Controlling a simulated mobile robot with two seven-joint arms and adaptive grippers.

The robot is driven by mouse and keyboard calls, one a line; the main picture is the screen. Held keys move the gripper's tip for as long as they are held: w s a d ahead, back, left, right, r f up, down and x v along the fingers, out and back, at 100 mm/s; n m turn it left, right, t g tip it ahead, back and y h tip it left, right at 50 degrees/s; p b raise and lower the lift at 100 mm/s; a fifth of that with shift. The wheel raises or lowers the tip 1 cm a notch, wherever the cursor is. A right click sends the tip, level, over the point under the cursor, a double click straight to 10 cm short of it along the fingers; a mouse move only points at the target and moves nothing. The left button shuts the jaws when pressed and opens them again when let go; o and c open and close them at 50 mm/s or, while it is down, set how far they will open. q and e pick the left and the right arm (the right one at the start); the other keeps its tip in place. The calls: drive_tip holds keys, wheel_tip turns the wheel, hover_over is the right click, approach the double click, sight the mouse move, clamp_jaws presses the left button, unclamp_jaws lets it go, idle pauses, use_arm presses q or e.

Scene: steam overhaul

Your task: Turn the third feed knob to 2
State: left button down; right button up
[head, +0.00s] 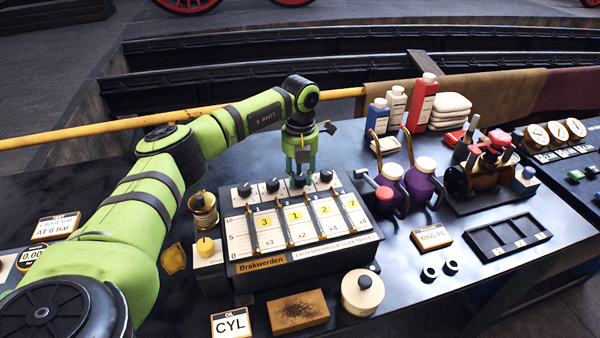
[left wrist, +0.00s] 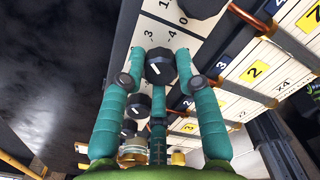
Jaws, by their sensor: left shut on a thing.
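A black feeder box labelled Brakwerden (head: 305,252) stands on the bench in the head view. Its top edge carries a row of black knobs, and yellow number tags 3, 1, 2 and 7 run across its lanes. My left gripper (head: 302,165) points down over the third knob (head: 298,181) from the left. In the left wrist view its teal fingers (left wrist: 160,75) are shut around this knob (left wrist: 159,66), whose white pointer line shows. Printed scale figures lie beside it, partly hidden by the fingers. The right gripper is not in view.
The fourth knob (head: 326,176) is close on the right, the second knob (head: 272,185) on the left. A brass cup (head: 203,210) stands left of the box. Purple jugs (head: 420,180) and bottles (head: 423,100) stand to the right. A round lidded pot (head: 362,292) is in front.

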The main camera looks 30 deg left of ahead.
sight(300, 176)
use_arm(q)
drive_tip(key=n, duration=0.4)
drive_tip(key=shift+s+n+p, duration=0.1)
drive_tip(key=shift+n+p, duration=0.2)
drive_tip(key=shift+f+n, duration=0.1)
drive_tip(key=shift+n, duration=1.7)
drive_tip(key=c, duration=0.9)
unclamp_jaws()
drive_tip(key=shift+r, duration=0.25)
wheel_tip(300, 176, up, 12)
drive_tip(key=shift+f, duration=0.2)
